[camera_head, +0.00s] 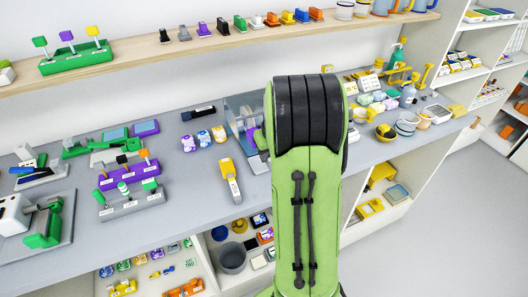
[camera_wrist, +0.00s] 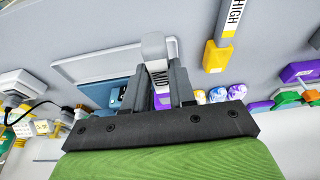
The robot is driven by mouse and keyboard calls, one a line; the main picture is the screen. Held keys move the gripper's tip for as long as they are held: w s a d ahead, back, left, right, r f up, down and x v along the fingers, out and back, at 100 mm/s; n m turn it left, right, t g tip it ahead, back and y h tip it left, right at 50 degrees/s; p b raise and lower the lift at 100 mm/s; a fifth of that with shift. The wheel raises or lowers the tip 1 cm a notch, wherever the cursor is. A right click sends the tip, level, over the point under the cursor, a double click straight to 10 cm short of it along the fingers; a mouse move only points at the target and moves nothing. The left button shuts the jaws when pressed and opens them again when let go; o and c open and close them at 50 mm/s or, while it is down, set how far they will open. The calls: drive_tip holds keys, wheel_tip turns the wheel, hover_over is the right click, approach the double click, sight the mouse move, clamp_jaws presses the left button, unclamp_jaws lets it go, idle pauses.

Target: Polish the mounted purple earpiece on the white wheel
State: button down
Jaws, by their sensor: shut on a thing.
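My gripper (camera_wrist: 160,85) is shut on a mounted piece in the wrist view. The piece has a pale rounded end (camera_wrist: 153,46), a dark-marked middle and a purple part low between the fingers; the fingers hide much of it. In the head view my arm hides the gripper, and a purple bit (camera_head: 251,139) shows just left of the arm. The polishing machine (camera_head: 240,108) stands there with a clear hood and pale round wheels (camera_head: 237,124); which one is the white wheel I cannot tell. Contact between earpiece and wheel cannot be seen.
A yellow and grey tool (camera_head: 230,181) marked HIGH lies left of my arm; it also shows in the wrist view (camera_wrist: 217,55). A purple rack (camera_head: 129,174) and a green press (camera_head: 44,228) stand left. Bare bench lies between.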

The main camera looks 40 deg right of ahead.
drive_tip(key=shift+w+a, duration=0.15)
drive_tip(key=shift+a, duration=0.2)
idle(0.3)
drive_tip(key=shift+s+a+b, duration=0.2)
drive_tip(key=shift+s+b, duration=0.2)
drive_tip(key=shift+s, duration=0.35)
drive_tip(key=shift+s+a+b, duration=0.2)
drive_tip(key=shift+s+b, duration=0.2)
drive_tip(key=shift+s, duration=0.35)
drive_tip(key=s+a+r, duration=0.2)
drive_tip(key=s, duration=0.5)
drive_tip(key=shift+s+a+b, duration=0.15)
drive_tip(key=shift+s+b, duration=0.15)
drive_tip(key=shift+b, duration=0.05)
